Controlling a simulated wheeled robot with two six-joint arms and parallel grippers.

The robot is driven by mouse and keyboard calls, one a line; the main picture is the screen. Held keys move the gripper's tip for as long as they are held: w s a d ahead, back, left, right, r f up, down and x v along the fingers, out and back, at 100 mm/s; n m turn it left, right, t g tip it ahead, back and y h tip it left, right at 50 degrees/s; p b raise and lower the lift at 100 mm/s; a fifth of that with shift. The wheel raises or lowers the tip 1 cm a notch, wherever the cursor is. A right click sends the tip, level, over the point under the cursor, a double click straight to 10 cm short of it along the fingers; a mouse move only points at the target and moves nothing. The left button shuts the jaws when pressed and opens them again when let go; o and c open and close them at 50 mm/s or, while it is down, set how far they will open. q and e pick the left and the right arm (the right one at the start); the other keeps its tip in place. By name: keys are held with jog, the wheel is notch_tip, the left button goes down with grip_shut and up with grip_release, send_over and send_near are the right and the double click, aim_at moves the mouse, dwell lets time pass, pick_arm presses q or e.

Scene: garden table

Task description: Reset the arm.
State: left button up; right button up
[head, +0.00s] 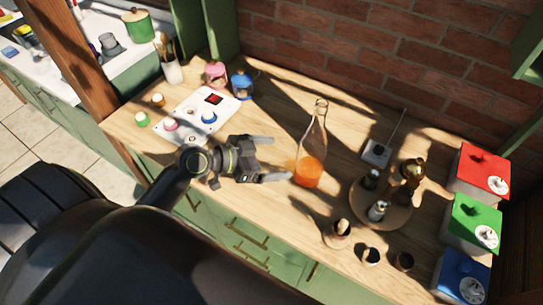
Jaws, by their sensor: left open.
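My left gripper (268,159) is above the wooden counter in the head view, at the end of my dark arm that comes in from the lower left. Its two fingers are apart and point right, with nothing between them. A glass bottle with orange liquid (309,168) stands upright just right of the fingertips, apart from them as far as I can tell. My right gripper does not show.
A white panel with knobs (198,116) lies left of the gripper, with pink (215,73) and blue (241,84) jars behind. A round tray (362,209) with bottles is at right. Red (482,171), green (471,221) and blue (459,277) boxes line the right end. Small cups stand in front.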

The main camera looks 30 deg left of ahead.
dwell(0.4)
pick_arm(q)
jog(key=s+f+g+y, duration=0.1)
jog(key=s+f, duration=0.1)
jog(key=s+f+n+g+y, duration=0.1)
jog(key=s+f, duration=0.1)
jog(key=s, duration=0.1)
jog(key=s+a+f+n+y, duration=0.1)
jog(key=s+f+y, duration=0.1)
jog(key=s, duration=0.1)
jog(key=shift+s+a+g, duration=0.1)
jog(key=shift+g, duration=0.3)
jog(key=s+a+f+n+g+y, duration=0.2)
jog(key=s+a+n+g+y, duration=0.35)
jog(key=s, duration=0.75)
jog(key=a+f+n+b, duration=0.1)
jog(key=a+f+b, duration=0.15)
jog(key=f, duration=2.45)
jog(key=s+f, duration=1.5)
jog(key=f, duration=0.1)
jog(key=shift+d+f+g+b, duration=0.3)
jog(key=shift+d+g+b, duration=0.1)
jog(key=shift+d+g, duration=0.05)
